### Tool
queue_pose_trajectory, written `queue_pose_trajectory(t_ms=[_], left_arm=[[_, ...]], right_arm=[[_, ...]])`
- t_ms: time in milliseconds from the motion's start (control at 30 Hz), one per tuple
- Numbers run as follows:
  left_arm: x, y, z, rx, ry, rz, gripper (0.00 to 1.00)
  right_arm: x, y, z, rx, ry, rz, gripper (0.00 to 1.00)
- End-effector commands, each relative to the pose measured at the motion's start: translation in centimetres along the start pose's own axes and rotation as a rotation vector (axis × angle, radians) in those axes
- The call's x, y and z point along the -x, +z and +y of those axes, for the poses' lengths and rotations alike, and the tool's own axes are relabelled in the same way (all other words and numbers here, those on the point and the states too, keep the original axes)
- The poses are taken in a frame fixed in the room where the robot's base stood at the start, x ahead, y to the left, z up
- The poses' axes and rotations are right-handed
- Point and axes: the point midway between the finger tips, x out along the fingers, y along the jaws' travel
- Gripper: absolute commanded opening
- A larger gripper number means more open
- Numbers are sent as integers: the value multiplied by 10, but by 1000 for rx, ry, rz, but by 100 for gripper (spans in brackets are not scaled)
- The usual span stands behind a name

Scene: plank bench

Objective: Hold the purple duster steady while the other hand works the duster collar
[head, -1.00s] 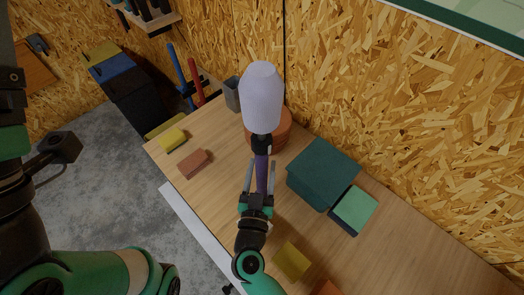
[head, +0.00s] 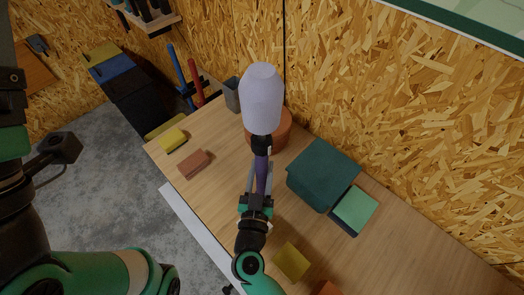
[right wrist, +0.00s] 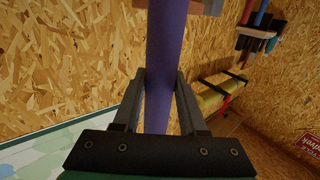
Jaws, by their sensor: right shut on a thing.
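The duster has a pale lilac-white head (head: 261,98), a black collar (head: 261,145) below it, and a purple handle (head: 262,172). In the head view it stands roughly upright, head up, above the bench. My right gripper (head: 258,182) is shut on the purple handle, below the collar. In the right wrist view the purple handle (right wrist: 165,65) runs up between the two fingers. My left arm fills the left side of the head view, but its gripper cannot be made out. No gripper is on the collar.
The plank bench (head: 225,150) holds a terracotta round block (head: 283,127) behind the duster, a teal box (head: 322,172), a mint-topped block (head: 355,208) and a yellow block (head: 291,262). Small yellow (head: 173,139) and brown (head: 194,163) blocks lie left. A chipboard wall stands behind.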

Motion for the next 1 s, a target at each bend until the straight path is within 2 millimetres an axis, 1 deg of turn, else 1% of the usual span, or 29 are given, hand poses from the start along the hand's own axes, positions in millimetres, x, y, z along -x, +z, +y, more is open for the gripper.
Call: queue_pose_trajectory(t_ms=[500,1000], left_arm=[[-5,-4,0,0,0,0,100],[-4,-4,0,0,0,0,100]], right_arm=[[0,6,0,0,0,-6,0],[1,12,1,3,0,-14,0]])
